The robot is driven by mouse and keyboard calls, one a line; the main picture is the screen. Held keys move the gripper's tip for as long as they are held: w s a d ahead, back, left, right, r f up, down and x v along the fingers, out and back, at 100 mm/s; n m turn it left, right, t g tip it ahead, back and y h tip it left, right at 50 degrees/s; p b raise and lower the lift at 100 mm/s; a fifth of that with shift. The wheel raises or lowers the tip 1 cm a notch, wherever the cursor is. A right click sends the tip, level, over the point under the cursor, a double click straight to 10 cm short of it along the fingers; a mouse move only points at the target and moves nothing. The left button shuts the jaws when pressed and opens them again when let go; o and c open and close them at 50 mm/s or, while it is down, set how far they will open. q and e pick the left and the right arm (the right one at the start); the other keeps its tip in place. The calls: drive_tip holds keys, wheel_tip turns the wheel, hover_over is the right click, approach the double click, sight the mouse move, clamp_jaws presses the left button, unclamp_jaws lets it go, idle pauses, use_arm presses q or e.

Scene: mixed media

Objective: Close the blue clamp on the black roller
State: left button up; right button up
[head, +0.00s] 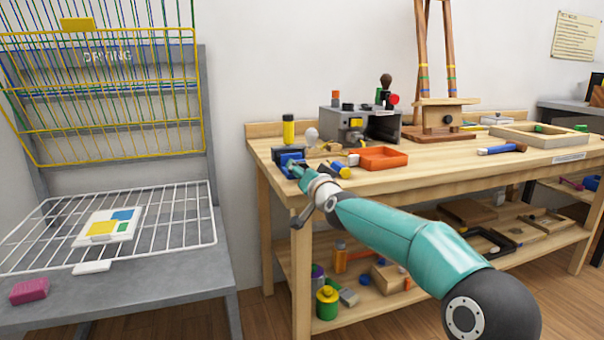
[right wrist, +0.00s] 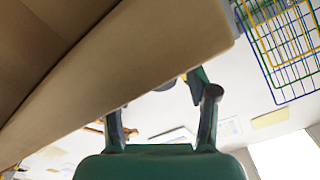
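A blue and dark block-like thing (head: 289,157) sits at the bench's front left corner, and it looks like the blue clamp. I cannot make out the black roller apart from its dark parts. My right gripper (head: 296,170) is at this corner, in front of the blue thing and partly covering it; I cannot tell whether they touch. In the right wrist view my right gripper (right wrist: 158,100) has its green fingers spread apart, with nothing clearly held. A small grey piece shows near the fingertips, partly hidden by the bench. My left gripper is not in view.
The wooden bench (head: 480,163) holds an orange tray (head: 378,158), a yellow and black bottle (head: 289,130), a grey machine (head: 360,123) and a blue-handled tool (head: 500,149). Its edge fills much of the right wrist view. A drying rack (head: 110,225) stands left.

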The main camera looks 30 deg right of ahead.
drive_tip(key=shift+s+a, duration=0.1)
drive_tip(key=shift+s, duration=0.45)
drive_tip(key=b+v, duration=0.1)
drive_tip(key=v, duration=0.3)
drive_tip(key=shift+s+a, duration=0.1)
drive_tip(key=shift+s, duration=0.35)
